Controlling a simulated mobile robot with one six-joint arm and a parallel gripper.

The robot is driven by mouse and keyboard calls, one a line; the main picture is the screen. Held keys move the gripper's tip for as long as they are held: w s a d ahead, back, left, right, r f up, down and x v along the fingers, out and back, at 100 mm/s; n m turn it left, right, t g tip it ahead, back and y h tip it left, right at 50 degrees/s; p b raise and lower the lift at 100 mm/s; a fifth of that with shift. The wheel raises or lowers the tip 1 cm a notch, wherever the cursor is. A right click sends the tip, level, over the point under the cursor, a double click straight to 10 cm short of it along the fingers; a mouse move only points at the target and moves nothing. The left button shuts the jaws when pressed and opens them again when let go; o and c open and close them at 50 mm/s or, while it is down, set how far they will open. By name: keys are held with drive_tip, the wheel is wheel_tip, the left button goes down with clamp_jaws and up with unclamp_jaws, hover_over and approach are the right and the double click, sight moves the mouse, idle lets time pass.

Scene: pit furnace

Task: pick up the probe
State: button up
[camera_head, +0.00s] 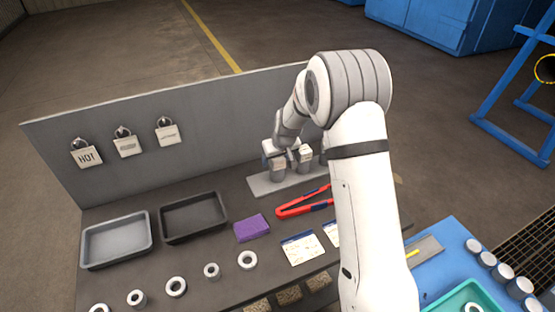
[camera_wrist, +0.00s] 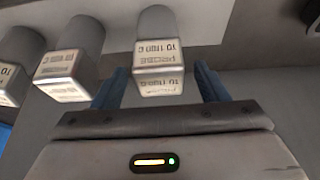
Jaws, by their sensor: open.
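A probe (camera_wrist: 157,55) with a grey rounded body and a pale square labelled end is in the middle of the wrist view. Its label reads upside down, with "PROBE" and a temperature in C. My gripper (camera_wrist: 160,78) is open, with one blue finger on each side of the probe; I cannot tell whether either finger touches it. Two similar labelled pieces (camera_wrist: 68,70) stand to the left in the wrist view. In the head view my gripper (camera_head: 274,156) is at the grey rack plate (camera_head: 262,187), partly hiding the pieces there.
Red tongs (camera_head: 300,207), a purple block (camera_head: 252,228) and white cards (camera_head: 302,248) lie in front of the rack. Two trays (camera_head: 148,240) and several rings (camera_head: 176,287) are to the left.

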drive_tip(key=shift+w+f, duration=0.1)
drive_tip(key=shift+f, duration=0.15)
drive_tip(key=shift+c, duration=0.4)
drive_tip(key=c, duration=1.1)
